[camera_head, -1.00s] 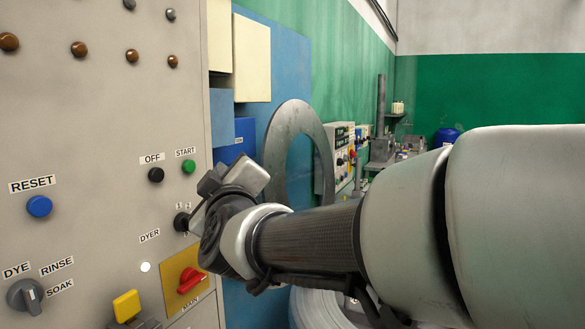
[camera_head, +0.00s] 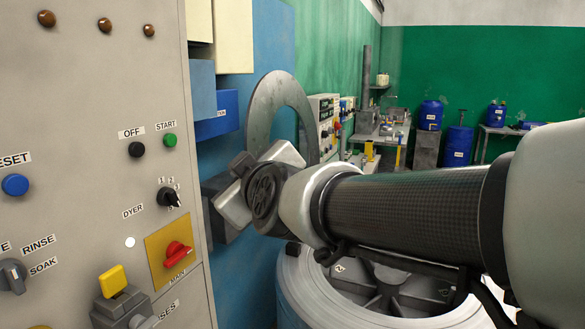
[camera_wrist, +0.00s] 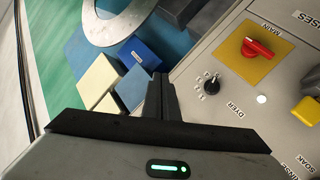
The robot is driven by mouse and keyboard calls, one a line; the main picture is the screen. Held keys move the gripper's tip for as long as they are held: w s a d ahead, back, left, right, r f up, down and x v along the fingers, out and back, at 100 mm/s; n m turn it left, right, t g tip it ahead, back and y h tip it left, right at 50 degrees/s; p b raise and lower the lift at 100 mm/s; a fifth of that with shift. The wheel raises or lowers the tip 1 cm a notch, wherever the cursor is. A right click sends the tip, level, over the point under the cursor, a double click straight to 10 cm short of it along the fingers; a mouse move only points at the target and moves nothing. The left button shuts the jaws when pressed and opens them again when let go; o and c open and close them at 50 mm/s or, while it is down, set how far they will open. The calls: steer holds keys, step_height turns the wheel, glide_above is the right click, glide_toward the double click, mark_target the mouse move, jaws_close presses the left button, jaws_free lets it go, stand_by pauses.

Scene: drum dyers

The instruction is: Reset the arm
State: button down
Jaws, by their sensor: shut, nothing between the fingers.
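My gripper (camera_wrist: 160,95) shows in the wrist view with its two dark fingers together and nothing between them. In the head view my arm reaches in from the right, and the gripper end (camera_head: 225,205) is beside the right edge of the grey control panel (camera_head: 85,130), apart from the knobs as far as I can tell. The black dyer selector (camera_head: 168,197) is left of the gripper and also shows in the wrist view (camera_wrist: 211,84). The red main switch (camera_head: 178,255) on its yellow plate is below it.
The blue reset button (camera_head: 15,185), black off button (camera_head: 136,149) and green start button (camera_head: 170,140) are on the panel. A grey ring-shaped door (camera_head: 262,120) stands behind the gripper. A round drum machine (camera_head: 300,290) is below my arm. Blue barrels (camera_head: 458,145) stand far back right.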

steer(key=s+d+f+m+g+h+p, duration=0.1)
steer(key=s+d+f+m+g+h, duration=0.2)
steer(key=s+d+f+m, duration=0.3)
steer(key=s+d+f+m+g+h+p, duration=0.1)
steer(key=s+d+f+m+g+h, duration=0.2)
steer(key=s+d+f+m+g, duration=0.3)
steer(key=s+d+f, duration=0.4)
steer(key=s+d, duration=0.5)
steer(key=d, duration=0.3)
steer(key=shift+d+h, duration=0.2)
steer(key=shift+h, duration=0.1)
steer(key=shift+a, duration=0.1)
